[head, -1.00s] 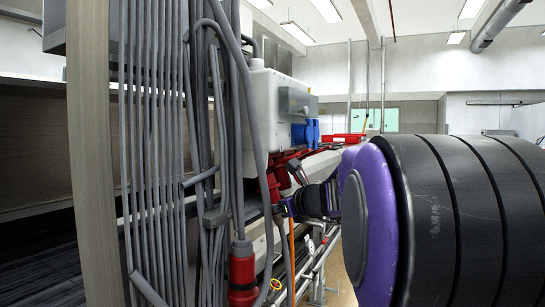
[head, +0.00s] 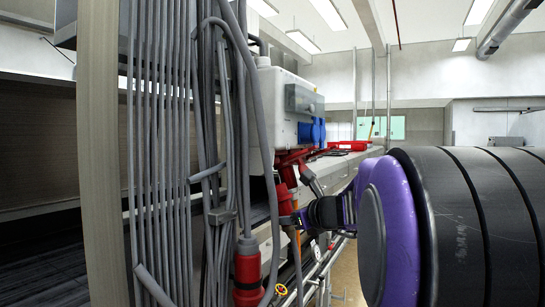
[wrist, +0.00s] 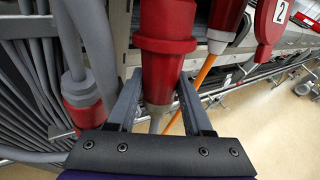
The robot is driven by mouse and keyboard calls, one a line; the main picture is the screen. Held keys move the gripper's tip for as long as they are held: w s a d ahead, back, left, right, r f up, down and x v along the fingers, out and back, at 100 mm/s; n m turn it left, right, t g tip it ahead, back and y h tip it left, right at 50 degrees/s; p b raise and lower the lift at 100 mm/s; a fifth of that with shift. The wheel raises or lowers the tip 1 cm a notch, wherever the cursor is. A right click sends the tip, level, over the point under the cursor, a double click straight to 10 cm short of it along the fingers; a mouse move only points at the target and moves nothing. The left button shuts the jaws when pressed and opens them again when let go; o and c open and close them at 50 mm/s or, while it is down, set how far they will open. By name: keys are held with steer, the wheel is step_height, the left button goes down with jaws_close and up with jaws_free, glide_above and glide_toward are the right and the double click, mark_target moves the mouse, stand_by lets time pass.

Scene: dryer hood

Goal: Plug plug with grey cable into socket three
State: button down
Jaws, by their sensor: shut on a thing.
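My gripper (wrist: 160,82) is shut around a red plug (wrist: 165,65) in the wrist view, one finger on each side of it. The plug is roughly upright, with its pale grey cable end down between the fingers; its top runs out of that view. In the head view my gripper (head: 300,217) is below the white socket box (head: 277,95), with the red plug (head: 284,198) at its tip. Red sockets (head: 292,160) angle down from the box's underside. I cannot tell whether the plug is seated in one. A label "2" (wrist: 281,11) shows at the right in the wrist view.
Another red plug on a grey cable (head: 246,270) hangs to the left, also in the wrist view (wrist: 84,112). A red connector with an orange cable (wrist: 222,30) is close right. Grey cables (head: 160,150) fill the left.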

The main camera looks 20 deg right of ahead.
steer(key=shift+s+d, duration=0.15)
steer(key=shift+s, duration=1.35)
steer(key=shift+s+d, duration=0.15)
steer(key=shift+s, duration=1.3)
